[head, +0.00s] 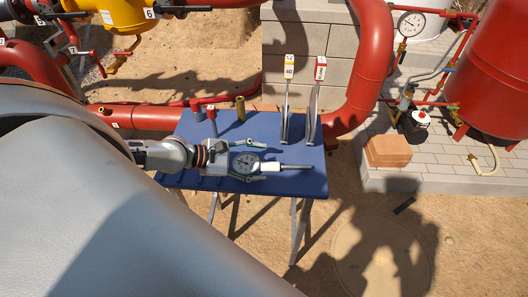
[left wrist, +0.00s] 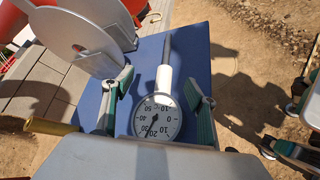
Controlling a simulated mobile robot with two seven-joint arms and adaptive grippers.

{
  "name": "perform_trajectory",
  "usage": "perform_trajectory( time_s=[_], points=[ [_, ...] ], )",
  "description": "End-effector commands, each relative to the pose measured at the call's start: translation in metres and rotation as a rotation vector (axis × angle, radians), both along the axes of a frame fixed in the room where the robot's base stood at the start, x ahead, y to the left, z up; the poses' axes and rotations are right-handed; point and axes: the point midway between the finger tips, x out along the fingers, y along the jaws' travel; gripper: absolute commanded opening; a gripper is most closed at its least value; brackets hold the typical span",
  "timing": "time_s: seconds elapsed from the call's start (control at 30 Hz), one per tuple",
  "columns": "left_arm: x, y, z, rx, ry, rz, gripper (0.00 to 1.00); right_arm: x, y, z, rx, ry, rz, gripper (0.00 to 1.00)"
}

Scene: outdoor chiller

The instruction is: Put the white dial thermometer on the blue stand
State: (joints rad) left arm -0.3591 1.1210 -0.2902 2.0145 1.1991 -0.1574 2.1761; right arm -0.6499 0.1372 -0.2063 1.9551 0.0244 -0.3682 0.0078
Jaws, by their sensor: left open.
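The white dial thermometer (head: 245,162) has a round face, a white neck and a grey probe pointing right in the head view. It lies over the top of the blue stand (head: 225,130), a table with thin legs. My left gripper (head: 263,161) is open, with one finger on each side of the thermometer. In the left wrist view, the dial (left wrist: 157,117) sits between the parted fingers (left wrist: 158,85), with narrow gaps beside it. Contact underneath is not clear. Parts that look like my right gripper (left wrist: 297,118) show at the right edge there, cut off.
Red-topped (head: 211,112) and brass (head: 240,108) pieces stand at the back. Red pipes (head: 372,70) run behind. The stand's right front is clear.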

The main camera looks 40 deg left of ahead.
Motion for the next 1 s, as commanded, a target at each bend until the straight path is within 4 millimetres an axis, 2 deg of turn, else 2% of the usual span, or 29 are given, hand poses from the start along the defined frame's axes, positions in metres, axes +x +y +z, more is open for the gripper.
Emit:
perform_trajectory(
  time_s=[0.33, 0.83, 1.0],
  points=[
    [-0.028, 0.018, 0.014, 0.002, 0.004, -0.002, 0.58, 0.000, 0.000, 0.001, 0.001, 0.000, 0.001, 0.40],
    [-0.029, 0.019, 0.019, -0.001, -0.001, -0.001, 0.58, 0.000, 0.000, 0.000, -0.003, 0.000, 0.002, 0.40],
    [-0.030, 0.019, 0.029, -0.004, 0.001, -0.001, 0.58, 0.000, 0.000, 0.001, 0.000, 0.000, 0.001, 0.40]
  ],
)
